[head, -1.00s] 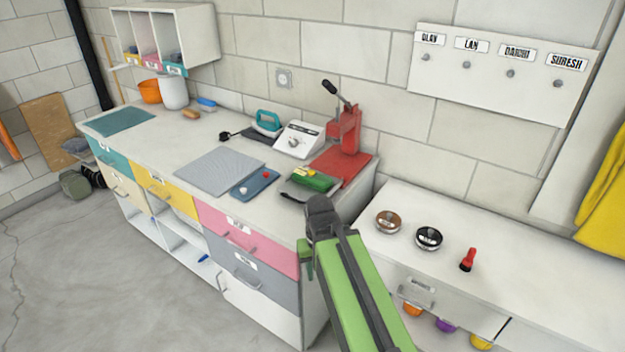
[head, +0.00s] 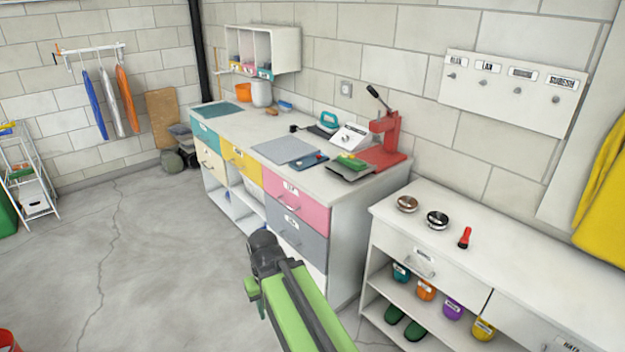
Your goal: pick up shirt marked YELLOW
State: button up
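No shirt with a readable YELLOW mark shows. A yellow cloth (head: 605,190) hangs at the right edge, cut off by the frame, with no mark visible on it. A wall cubby (head: 284,42) holds folded items behind pink, yellow and teal labels too small to read. A yellow drawer (head: 242,164) sits in the long workbench, its label unreadable. My gripper (head: 264,250) is at the dark end of my green arm, over the floor in front of the workbench. Its fingers do not show clearly, and nothing is seen in it.
The workbench (head: 342,181) carries a red press (head: 388,140) and a grey mat (head: 285,150). A rail (head: 90,50) with hanging blue, white and orange items is at back left. The floor (head: 140,260) is open at left.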

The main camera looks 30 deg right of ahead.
aim_at(358, 165)
jog(key=z, duration=0.65)
jog(key=i, duration=0.95)
jog(key=u, duration=0.4)
jog(key=i, duration=0.95)
jog(key=u, duration=0.75)
